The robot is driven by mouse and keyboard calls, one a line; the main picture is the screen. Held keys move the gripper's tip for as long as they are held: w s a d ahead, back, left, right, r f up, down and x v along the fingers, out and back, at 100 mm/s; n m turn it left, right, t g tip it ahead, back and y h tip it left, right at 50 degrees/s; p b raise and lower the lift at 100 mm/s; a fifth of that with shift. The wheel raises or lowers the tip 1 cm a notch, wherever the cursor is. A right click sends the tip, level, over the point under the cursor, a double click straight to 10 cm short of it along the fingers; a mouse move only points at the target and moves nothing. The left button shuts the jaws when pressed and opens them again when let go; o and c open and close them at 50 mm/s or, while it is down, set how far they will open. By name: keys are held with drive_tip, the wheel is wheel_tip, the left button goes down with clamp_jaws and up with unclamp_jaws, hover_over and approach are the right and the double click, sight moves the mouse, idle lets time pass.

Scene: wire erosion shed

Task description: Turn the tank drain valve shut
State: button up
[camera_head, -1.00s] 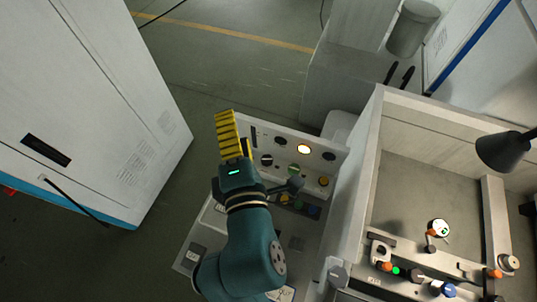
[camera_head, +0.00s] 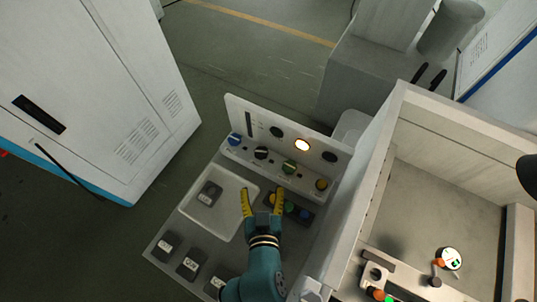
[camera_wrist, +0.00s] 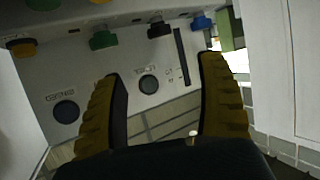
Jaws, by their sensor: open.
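My gripper (camera_head: 262,192) is open and empty, its two yellow fingers spread above the control console. It also shows open in the wrist view (camera_wrist: 162,68), facing the console's upright panel. In the tank at the right of the head view are an orange-ended lever (camera_head: 437,264) and an orange knob (camera_head: 376,294) at the bottom edge. I cannot tell which fitting is the drain valve. Both are well to the right of my gripper, beyond the tank wall (camera_head: 368,190). No tank fitting can be made out in the wrist view.
The console panel carries a blue knob (camera_head: 234,139), a black knob (camera_head: 261,153), a green knob (camera_head: 288,167), a yellow knob (camera_head: 321,184) and a lit lamp (camera_head: 302,145). A pale tray (camera_head: 222,228) lies left of my gripper. A white cabinet (camera_head: 100,90) stands at left.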

sight(261, 155)
drive_tip(key=b+x, duration=0.1)
drive_tip(key=x, duration=1.5)
drive_tip(key=shift+w+d+r, duration=0.1)
drive_tip(key=shift+r, duration=0.05)
drive_tip(key=c, duration=1.2)
